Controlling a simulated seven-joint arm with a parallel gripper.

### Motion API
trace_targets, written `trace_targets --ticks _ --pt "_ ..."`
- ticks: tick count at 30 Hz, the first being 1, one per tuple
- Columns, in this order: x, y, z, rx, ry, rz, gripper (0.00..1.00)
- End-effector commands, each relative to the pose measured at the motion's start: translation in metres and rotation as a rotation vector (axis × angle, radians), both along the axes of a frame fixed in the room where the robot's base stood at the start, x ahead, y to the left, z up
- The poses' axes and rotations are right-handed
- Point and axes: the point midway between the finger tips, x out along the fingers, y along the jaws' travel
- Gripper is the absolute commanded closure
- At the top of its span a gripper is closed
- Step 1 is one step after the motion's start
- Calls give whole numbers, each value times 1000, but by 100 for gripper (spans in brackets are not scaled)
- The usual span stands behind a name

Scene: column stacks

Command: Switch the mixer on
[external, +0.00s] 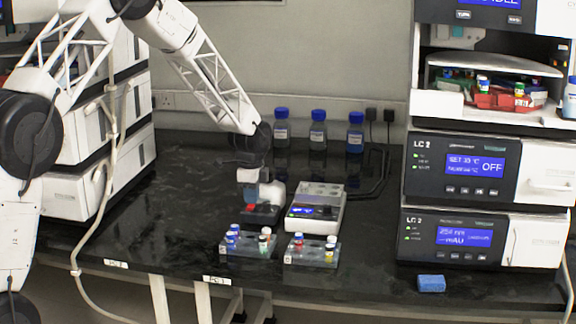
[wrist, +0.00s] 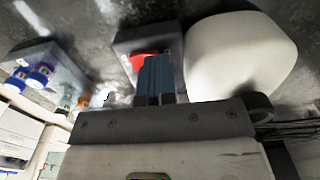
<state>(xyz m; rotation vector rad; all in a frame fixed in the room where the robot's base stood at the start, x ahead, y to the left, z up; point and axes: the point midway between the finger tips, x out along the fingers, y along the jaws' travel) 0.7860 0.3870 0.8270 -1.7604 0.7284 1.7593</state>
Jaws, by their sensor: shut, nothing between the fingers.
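The mixer (external: 264,216) is a small device with a dark base, a red switch (external: 250,208) on its left front and a white rounded body (external: 272,194). In the wrist view the white body (wrist: 240,52) is large at upper right, and the red switch (wrist: 142,60) sits in the dark housing to its left. My gripper (external: 250,196) is shut and empty, pointing down just above the switch. In the wrist view its blue-grey fingertips (wrist: 158,60) overlap part of the switch. I cannot tell whether they touch it or whether the switch is pressed.
A white instrument with a blue display (external: 302,212) stands right of the mixer. Two clear vial racks (external: 240,249) (external: 312,257) stand in front. Blue-capped bottles (external: 318,133) stand behind, and a blue block (external: 431,284) lies near the front edge. The bench is clear to the left.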

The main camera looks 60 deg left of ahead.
Motion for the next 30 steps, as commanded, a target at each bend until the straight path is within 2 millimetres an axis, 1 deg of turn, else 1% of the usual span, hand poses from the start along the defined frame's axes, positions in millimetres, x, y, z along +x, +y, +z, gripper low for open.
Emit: trace_targets --ticks 6,13,30 --pt "0 0 -3 -1 1 0 100" --pt "0 0 0 -1 1 0 100" --pt "0 0 31 -1 1 0 100"
